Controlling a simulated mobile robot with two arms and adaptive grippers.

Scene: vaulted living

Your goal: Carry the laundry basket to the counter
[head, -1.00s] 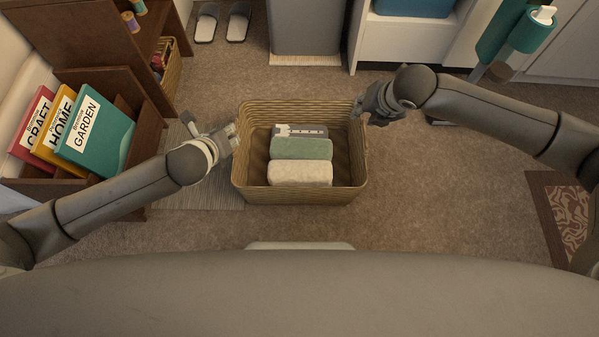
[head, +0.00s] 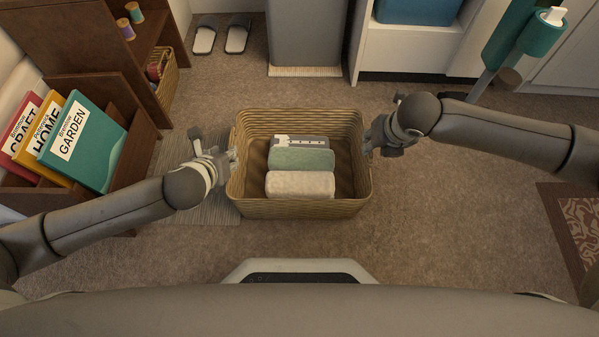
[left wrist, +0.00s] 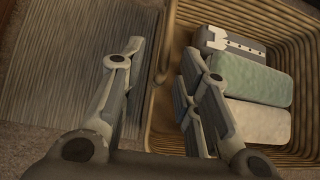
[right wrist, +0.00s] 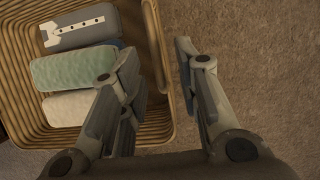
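The tan woven laundry basket (head: 300,208) sits on the carpet in the middle of the head view. Inside lie folded items: a cream one (head: 300,185), a green one (head: 302,160) and a grey one with a white strip (head: 301,141). My left gripper (head: 230,158) is at the basket's left side. In the left wrist view its open fingers (left wrist: 160,75) lie either side of the left rim. My right gripper (head: 371,148) is at the right side. In the right wrist view its open fingers (right wrist: 157,75) lie either side of the right rim. The counter cannot be clearly identified.
A brown rack with books (head: 82,145) stands at the left beside a striped mat (head: 175,185). Slippers (head: 237,38), a grey bin (head: 305,35) and a white cabinet (head: 407,48) are behind the basket. A patterned rug (head: 572,215) lies at right. Carpet right of the basket is clear.

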